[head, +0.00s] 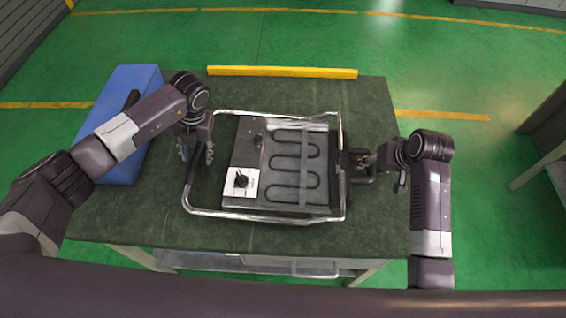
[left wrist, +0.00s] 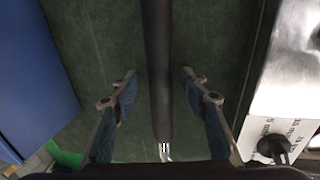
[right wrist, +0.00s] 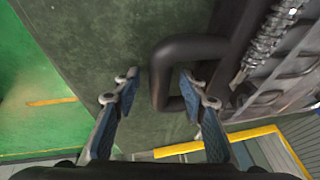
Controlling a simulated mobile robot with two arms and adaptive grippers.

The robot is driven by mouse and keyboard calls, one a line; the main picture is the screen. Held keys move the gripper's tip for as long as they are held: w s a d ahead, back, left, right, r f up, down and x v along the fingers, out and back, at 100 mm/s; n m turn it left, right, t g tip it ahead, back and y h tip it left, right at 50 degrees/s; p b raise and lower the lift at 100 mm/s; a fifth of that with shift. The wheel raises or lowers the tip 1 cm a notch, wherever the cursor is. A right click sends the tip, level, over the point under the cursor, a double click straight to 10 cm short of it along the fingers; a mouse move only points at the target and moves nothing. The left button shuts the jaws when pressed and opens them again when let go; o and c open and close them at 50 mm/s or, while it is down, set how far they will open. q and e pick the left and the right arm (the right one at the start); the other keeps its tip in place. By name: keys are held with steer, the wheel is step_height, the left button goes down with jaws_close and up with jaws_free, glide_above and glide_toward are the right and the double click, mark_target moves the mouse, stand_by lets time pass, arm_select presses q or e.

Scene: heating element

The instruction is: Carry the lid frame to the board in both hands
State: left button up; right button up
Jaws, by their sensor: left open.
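The lid frame (head: 262,217) is a bent chrome tube that surrounds the grey board (head: 245,145) on the table in the head view. The board carries a dark looped heating coil and a black knob. My left gripper (head: 196,153) is open at the frame's left side. In the left wrist view its fingers (left wrist: 157,80) stand apart on either side of the dark left bar (left wrist: 158,60). My right gripper (head: 372,172) is at the black handle (head: 364,154) on the right side. In the right wrist view its fingers (right wrist: 157,77) are apart, with the handle's outer bar (right wrist: 160,85) between them.
The dark green table (head: 370,110) has free room around the frame. A yellow bar (head: 283,72) runs along the far edge. Another table (head: 545,150) stands far right.

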arm_select(q)
steer(key=shift+f, duration=0.55)
arm_select(e)
steer(key=shift+w+f, duration=0.25)
steer(key=shift+f, duration=0.25)
arm_select(q)
jaws_close()
arm_select(e)
jaws_close()
